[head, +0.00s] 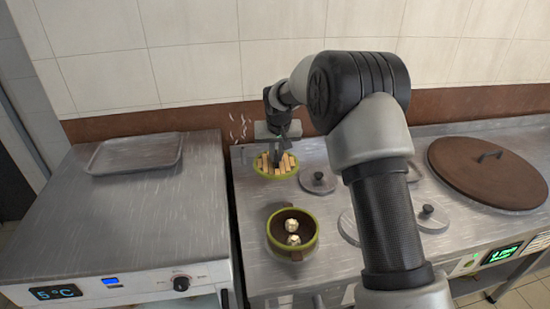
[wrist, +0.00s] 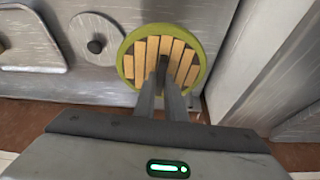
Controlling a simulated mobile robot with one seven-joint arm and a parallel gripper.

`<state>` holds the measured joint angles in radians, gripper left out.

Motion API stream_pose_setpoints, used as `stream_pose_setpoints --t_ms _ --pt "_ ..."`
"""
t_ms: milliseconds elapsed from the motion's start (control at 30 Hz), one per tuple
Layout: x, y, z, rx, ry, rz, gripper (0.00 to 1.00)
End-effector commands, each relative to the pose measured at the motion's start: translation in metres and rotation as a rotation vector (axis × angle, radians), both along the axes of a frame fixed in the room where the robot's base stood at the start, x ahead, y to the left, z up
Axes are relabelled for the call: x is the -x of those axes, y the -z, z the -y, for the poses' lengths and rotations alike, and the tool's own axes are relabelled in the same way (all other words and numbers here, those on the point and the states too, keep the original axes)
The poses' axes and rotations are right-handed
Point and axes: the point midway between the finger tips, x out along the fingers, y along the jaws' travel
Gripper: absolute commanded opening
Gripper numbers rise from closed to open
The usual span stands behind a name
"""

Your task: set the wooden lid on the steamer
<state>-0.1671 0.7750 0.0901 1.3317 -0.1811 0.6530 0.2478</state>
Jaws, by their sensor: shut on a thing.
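The wooden lid (head: 265,172) is round, with pale slats and a green rim. It is at the back left of the steel counter, and it fills the upper middle of the wrist view (wrist: 140,62). My gripper (head: 278,157) points down over its middle. In the wrist view my gripper (wrist: 162,82) is shut on the lid's dark central handle. I cannot tell whether the lid rests on the counter or hangs just above it. The steamer (head: 274,236), a green-rimmed round pot, stands open in front of the lid. Two pale buns (head: 292,232) sit inside it.
Steel lids with black knobs (head: 318,181) lie right of the wooden lid, partly behind my arm. A large brown lid (head: 487,175) covers the right of the counter. A separate unit at left bears a shallow tray (head: 136,155). A tiled wall closes the back.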

Motion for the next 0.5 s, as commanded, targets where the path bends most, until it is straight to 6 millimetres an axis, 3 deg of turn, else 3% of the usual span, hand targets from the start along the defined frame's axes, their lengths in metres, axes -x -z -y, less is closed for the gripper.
stream_pose_setpoints --t_ms 233,500 --pt "0.068 -0.017 0.014 -0.001 0.003 0.002 0.0" --pt "0.154 -0.023 0.031 0.0 0.0 0.003 0.0"
